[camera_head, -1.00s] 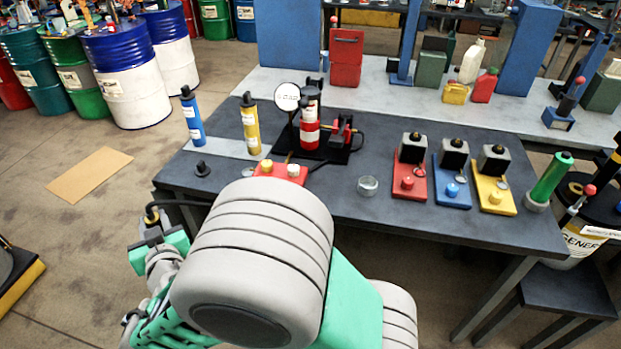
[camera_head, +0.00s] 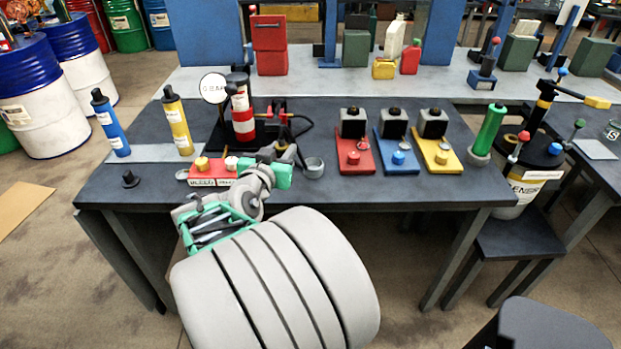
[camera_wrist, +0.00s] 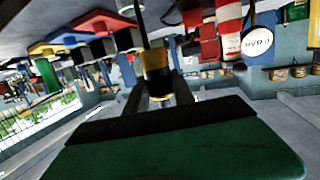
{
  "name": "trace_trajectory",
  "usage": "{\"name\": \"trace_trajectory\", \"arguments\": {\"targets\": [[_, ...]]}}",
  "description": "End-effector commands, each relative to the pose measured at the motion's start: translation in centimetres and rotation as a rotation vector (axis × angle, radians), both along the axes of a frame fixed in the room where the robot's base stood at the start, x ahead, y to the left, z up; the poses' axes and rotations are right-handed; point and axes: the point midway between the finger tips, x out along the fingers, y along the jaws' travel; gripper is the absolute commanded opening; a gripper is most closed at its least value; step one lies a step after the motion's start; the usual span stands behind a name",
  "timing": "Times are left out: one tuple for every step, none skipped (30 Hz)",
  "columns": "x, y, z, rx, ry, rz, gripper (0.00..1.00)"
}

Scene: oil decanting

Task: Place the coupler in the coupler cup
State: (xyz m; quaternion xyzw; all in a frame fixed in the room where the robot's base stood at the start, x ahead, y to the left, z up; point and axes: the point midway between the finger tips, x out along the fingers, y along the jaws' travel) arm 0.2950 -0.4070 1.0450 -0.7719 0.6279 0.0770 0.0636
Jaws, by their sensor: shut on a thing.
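The coupler (camera_wrist: 156,68), a small dark cylinder with a brassy yellow band, sits between the fingers of my gripper (camera_wrist: 158,90) in the wrist view. A thin dark hose runs from its end. In the head view my gripper (camera_head: 283,156) is shut on it above the table's front part, between the red two-button box and the cup. The coupler itself is hard to make out there. The coupler cup (camera_head: 314,168), a small open grey ring, stands on the table just right of my gripper. The coupler is apart from the cup.
The red two-button box (camera_head: 212,171) is left of my gripper. The red-and-white pump cylinder (camera_head: 243,117) and round gauge (camera_head: 214,87) stand behind it. Red, blue and yellow switch plates (camera_head: 356,155) are to the right. Blue and yellow bottles (camera_head: 111,125) stand at the left.

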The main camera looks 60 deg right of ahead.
Motion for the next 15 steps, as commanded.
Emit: {"name": "trace_trajectory", "arguments": {"targets": [[-2.1,-1.1,-0.1,-0.003,-0.003,-0.049,0.00],[-3.0,-1.6,-0.1,-0.003,-0.003,-0.070,0.00],[-4.0,-2.0,0.0,-0.002,-0.003,-0.092,0.00],[-4.5,-2.2,0.0,-0.001,-0.002,-0.106,0.00],[-5.0,-2.4,0.0,-0.002,-0.001,-0.116,0.00],[-5.3,-2.7,0.0,-0.001,0.000,-0.126,0.00],[-5.4,-3.0,0.0,-0.001,0.001,-0.129,0.00],[-5.4,-3.5,-0.2,0.000,0.002,-0.132,0.00],[-5.2,-4.1,-0.5,0.002,0.003,-0.133,0.00],[-5.0,-4.8,-0.8,0.002,0.004,-0.134,0.00],[-4.7,-5.5,-1.2,0.003,0.005,-0.134,0.00],[-4.3,-6.6,-1.7,0.003,0.005,-0.134,0.00],[-4.1,-7.5,-2.1,0.003,0.005,-0.134,0.00],[-3.7,-8.3,-2.4,0.003,0.004,-0.133,0.00],[-3.3,-9.3,-3.0,0.003,0.004,-0.132,0.00]]}}
